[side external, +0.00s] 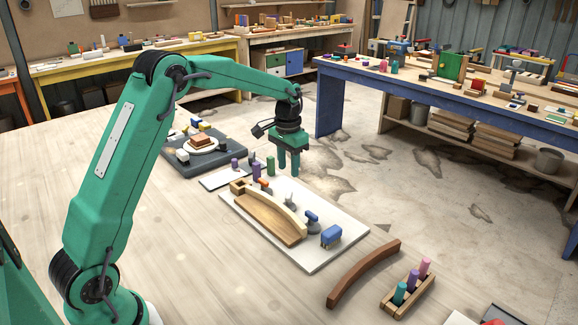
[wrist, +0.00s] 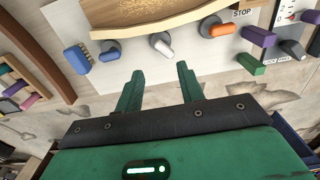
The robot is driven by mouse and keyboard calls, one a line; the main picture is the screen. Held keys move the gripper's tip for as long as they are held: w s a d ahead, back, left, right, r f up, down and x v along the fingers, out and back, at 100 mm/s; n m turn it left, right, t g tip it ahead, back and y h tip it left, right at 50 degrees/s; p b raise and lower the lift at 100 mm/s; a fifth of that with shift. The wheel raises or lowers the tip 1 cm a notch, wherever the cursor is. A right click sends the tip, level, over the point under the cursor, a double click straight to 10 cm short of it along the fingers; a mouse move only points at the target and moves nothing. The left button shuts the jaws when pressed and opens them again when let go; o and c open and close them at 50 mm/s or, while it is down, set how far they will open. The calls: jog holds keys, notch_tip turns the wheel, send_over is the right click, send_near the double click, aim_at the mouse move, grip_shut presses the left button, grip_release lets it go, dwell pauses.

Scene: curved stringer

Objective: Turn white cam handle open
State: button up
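The white cam handle (wrist: 162,45) is a small pale lever on a grey round base, at the edge of a light board in the wrist view. It also shows small in the side view (side external: 290,199), beside the curved wooden piece (side external: 268,217). My gripper (side external: 288,172) hangs pointing down above the far edge of the board. In the wrist view my gripper (wrist: 160,72) has its two green fingers apart, with nothing between them. The white handle lies just beyond the fingertips, roughly midway between them, with no visible contact.
An orange handle (wrist: 216,27) and a blue handle (wrist: 109,50) flank the white one. A blue block (side external: 331,235) stands on the white board (side external: 312,262). Green (side external: 270,164) and purple pegs stand behind. A brown curved strip (side external: 363,272) and a peg rack (side external: 407,293) lie right.

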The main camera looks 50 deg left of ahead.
jog(key=s+d+r+t, duration=0.1)
jog(key=s+d+r, duration=0.3)
jog(key=s, duration=0.5)
jog(key=s+d+r+t, duration=0.2)
jog(key=s+d+r, duration=0.2)
jog(key=s+r, duration=0.5)
jog(key=shift+s+d, duration=0.15)
jog(key=shift+d, duration=0.1)
dwell(0.5)
dwell(0.4)
